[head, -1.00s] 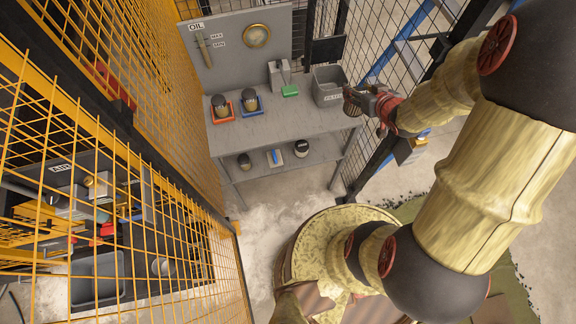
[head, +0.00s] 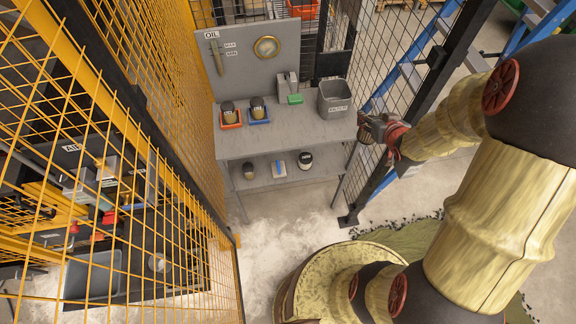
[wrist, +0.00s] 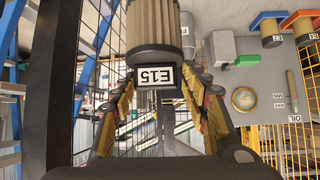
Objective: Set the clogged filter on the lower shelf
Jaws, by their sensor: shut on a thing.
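My gripper (wrist: 158,88) is shut on a tan pleated filter (wrist: 155,30) with a dark end and a white label reading E15. In the head view my gripper (head: 385,132) is just right of the grey bench, near its right edge; the filter is small and hard to make out there. The lower shelf (head: 262,184) of the bench holds a dark-topped filter (head: 249,171) at left, a blue and white box (head: 279,168) in the middle and a dark jar with a white label (head: 305,160) at right.
The bench top (head: 290,126) holds two filters on a red tray (head: 231,125) and a blue tray (head: 259,121), and a grey bin (head: 335,99) at right. Yellow mesh (head: 190,170) stands at left and a black post (head: 435,75) at right. The lower shelf has bare gaps.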

